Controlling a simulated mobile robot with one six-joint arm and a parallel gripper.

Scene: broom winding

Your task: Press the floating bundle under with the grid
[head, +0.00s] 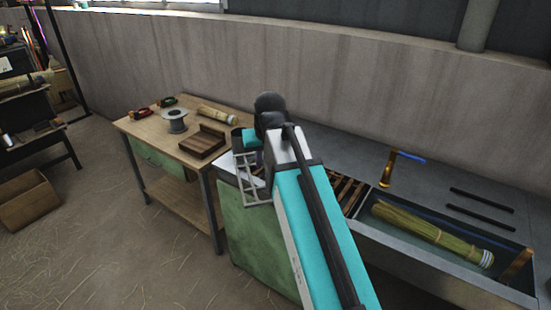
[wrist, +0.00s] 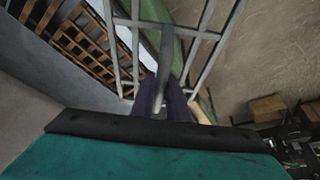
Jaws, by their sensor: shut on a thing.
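The grey metal grid (head: 251,180) hangs in the air at the left of my arm, above the near edge of the bench. In the wrist view the grid (wrist: 205,35) spreads out beyond my gripper (wrist: 162,100), which is shut on its middle bar. In the head view my arm hides most of the gripper. The straw bundle (head: 425,230) lies in the water of the sunken trough (head: 390,203) at the right, well apart from the grid. Its pale bound end points right.
A brass tap with a blue lever (head: 388,170) stands behind the trough. Two dark bars (head: 480,203) lie on the counter. A slatted wooden rack (head: 345,188) sits left of the trough. A wooden table (head: 150,130) holds a spool (head: 176,122), another bundle (head: 217,115) and a wooden block (head: 202,142).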

